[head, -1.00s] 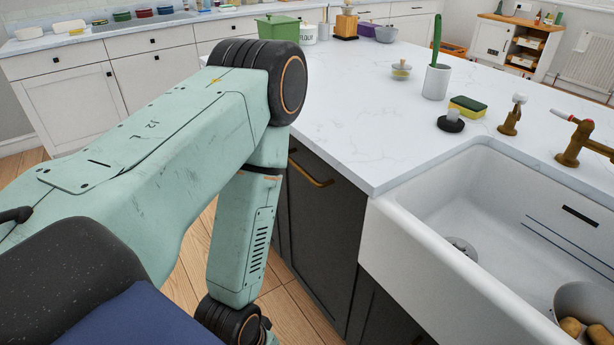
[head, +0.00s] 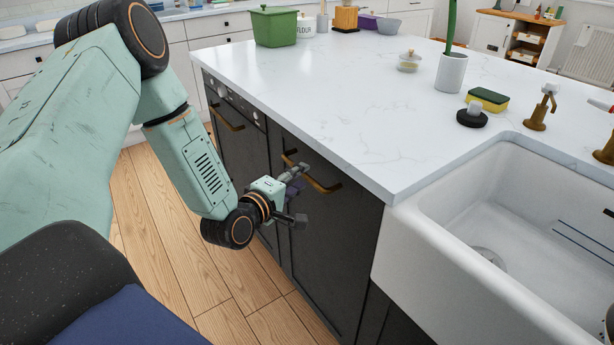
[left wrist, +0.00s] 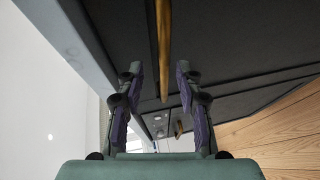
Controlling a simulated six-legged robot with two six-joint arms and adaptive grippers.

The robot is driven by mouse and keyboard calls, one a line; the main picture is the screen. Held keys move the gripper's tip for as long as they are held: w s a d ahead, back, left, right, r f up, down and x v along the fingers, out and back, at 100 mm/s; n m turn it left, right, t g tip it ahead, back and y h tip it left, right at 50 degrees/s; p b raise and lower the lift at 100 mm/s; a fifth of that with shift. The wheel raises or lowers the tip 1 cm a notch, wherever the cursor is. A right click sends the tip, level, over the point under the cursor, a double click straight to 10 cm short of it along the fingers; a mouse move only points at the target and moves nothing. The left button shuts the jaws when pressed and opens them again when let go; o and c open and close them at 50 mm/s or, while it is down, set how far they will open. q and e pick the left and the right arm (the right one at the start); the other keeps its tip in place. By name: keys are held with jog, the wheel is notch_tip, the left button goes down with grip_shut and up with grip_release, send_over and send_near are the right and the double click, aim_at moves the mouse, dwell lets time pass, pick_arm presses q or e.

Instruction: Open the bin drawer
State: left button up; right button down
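The dark grey drawer front (head: 325,245), which I take to be the bin drawer, is in the island just left of the sink and looks closed. Its long brass handle (head: 325,187) runs along the top edge, partly behind my gripper. My left gripper (head: 298,193) is in front of this handle, near its left part. In the left wrist view, the gripper's two fingers (left wrist: 160,72) are spread apart. The brass handle (left wrist: 164,45) shows in line with the gap between them. I cannot tell whether a finger touches it. My right gripper is not in view.
The white countertop (head: 320,95) overhangs above the handle. A dark appliance front (head: 236,125) with its own brass handle is to the left. The white sink (head: 420,250) is to the right. The wooden floor (head: 165,240) in front is clear.

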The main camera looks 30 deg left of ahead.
aim_at(303, 175)
pick_arm(q)
jog(key=w, duration=0.1)
jog(key=w+a+f+b, duration=0.1)
jog(key=w, duration=0.1)
jog(key=shift+w+a+f, duration=0.1)
jog(key=shift+w+f, duration=0.05)
jog(key=shift+w, duration=0.05)
jog(key=shift+w+d, duration=0.25)
jog(key=shift+d, duration=0.25)
jog(key=shift+s+a+r, duration=0.15)
jog(key=shift+r, duration=0.05)
jog(key=shift+c, duration=0.2)
jog(key=shift+a+f, duration=0.15)
jog(key=shift+a, duration=0.15)
jog(key=c, duration=0.3)
jog(key=shift+d, duration=0.3)
grip_shut()
jog(key=shift+a, duration=0.15)
